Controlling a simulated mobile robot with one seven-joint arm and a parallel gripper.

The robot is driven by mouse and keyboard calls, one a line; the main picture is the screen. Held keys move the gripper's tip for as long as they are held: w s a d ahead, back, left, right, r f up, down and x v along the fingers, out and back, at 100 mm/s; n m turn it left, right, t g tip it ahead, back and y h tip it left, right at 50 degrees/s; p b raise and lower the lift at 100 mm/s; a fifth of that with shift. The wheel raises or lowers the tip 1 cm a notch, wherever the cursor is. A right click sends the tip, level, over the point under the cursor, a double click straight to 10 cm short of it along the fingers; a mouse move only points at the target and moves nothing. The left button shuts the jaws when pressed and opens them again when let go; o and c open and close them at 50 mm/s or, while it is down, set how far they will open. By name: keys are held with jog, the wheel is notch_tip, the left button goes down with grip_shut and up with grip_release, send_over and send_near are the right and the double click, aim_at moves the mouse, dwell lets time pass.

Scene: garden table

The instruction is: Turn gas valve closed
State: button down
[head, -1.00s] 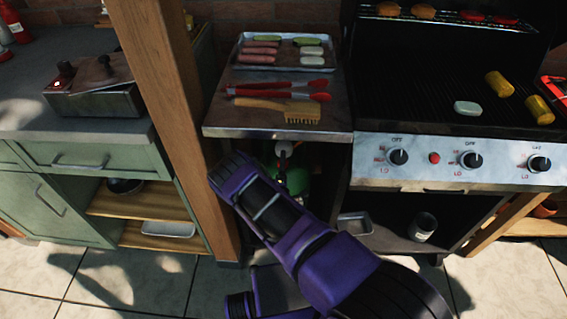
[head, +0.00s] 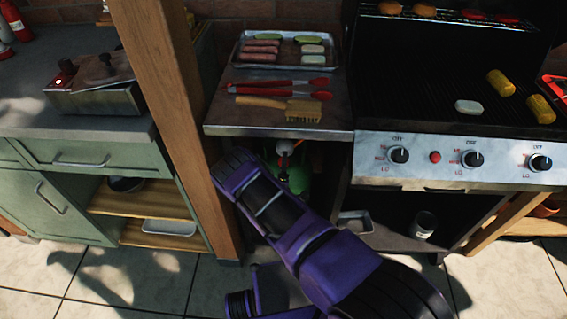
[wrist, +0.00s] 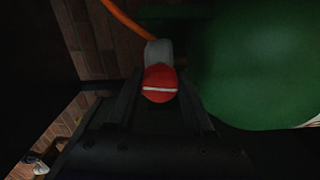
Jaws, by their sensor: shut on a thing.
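The gas valve's round red knob (wrist: 159,84) with a white line across it shows in the wrist view, fixed to a grey body with an orange hose. The white line lies nearly level in that view. My gripper (wrist: 160,98) is shut on the knob, with its dark fingers on both sides. The green gas tank (wrist: 262,65) fills the right of the wrist view. In the head view the tank (head: 297,180) stands under the grill's side shelf, partly hidden by my purple arm. The gripper and knob are hard to make out there.
The side shelf (head: 225,118) hangs above the tank and carries a food tray (head: 238,62), red tongs and a brush. A wooden post (head: 172,110) stands close left of my arm. The grill's knob panel (head: 365,168) is to the right.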

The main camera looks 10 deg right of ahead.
jog(key=m, duration=0.4)
jog(key=shift+d, duration=0.1)
jog(key=m, duration=0.7)
jog(key=shift+m, duration=2.1)
jog(key=shift+c, duration=1.6)
grip_release()
jog(key=shift+s, duration=0.15)
